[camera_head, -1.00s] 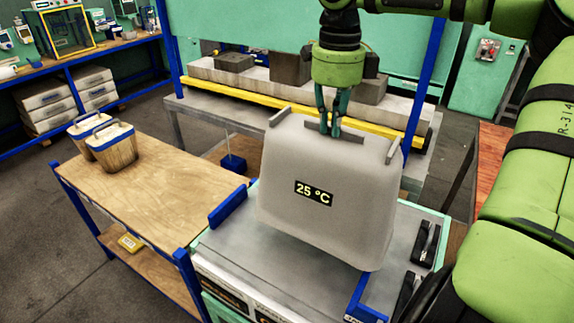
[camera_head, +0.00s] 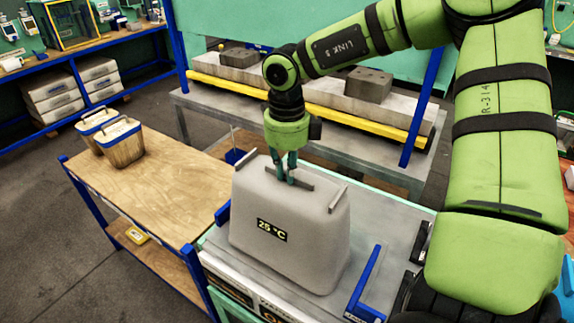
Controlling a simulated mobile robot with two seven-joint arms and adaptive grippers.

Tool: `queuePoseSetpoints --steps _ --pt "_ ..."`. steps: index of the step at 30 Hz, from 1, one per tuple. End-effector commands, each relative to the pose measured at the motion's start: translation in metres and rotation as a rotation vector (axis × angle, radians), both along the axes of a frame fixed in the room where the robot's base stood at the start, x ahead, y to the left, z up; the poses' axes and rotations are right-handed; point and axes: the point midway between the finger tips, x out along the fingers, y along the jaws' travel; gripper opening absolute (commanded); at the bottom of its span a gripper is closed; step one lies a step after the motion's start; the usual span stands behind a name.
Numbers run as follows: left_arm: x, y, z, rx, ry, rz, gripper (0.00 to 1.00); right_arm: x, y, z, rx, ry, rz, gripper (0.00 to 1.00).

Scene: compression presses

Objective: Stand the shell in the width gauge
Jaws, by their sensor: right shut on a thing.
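The shell (camera_head: 290,213) is a large grey tapered box with a small black label reading 25 °C on its front face. It is upright. My right gripper (camera_head: 285,181) is shut on the shell's raised top edge, its fingers pointing down. The width gauge (camera_head: 385,222) is a grey plate with blue stops; one blue stop (camera_head: 367,287) shows at the front right and another (camera_head: 222,213) at the left, close beside the shell. The shell hides much of the plate, and I cannot tell whether its bottom touches it. My left gripper is not in view.
A wooden-topped table (camera_head: 155,190) stands at left, with two wooden blue-rimmed containers (camera_head: 119,146) at its back. A press bench with a yellow bar (camera_head: 330,117) stands behind. Black clamps (camera_head: 417,246) sit at the plate's right edge.

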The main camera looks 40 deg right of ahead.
Motion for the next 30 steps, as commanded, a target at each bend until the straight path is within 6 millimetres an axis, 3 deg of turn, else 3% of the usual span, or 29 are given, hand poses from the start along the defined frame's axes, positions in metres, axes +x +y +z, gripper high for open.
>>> queuePoseSetpoints --steps 6,7,8,9,22,30 --pt "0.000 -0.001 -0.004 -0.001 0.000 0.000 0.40 0.000 0.000 -0.002 0.001 -0.002 0.001 0.00" --pt "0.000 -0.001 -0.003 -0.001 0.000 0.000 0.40 0.000 0.000 -0.002 0.000 0.000 0.000 0.22" --pt "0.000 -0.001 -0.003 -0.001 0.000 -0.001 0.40 0.000 0.000 -0.001 0.000 0.000 0.001 0.34" --pt "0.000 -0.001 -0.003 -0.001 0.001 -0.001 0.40 0.000 0.000 -0.001 0.000 0.000 0.001 0.37" --pt "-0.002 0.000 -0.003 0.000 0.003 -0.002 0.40 0.001 0.000 0.006 0.000 -0.002 0.000 0.37" --pt "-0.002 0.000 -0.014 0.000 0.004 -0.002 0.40 0.001 0.000 0.059 -0.002 -0.006 0.000 0.37"
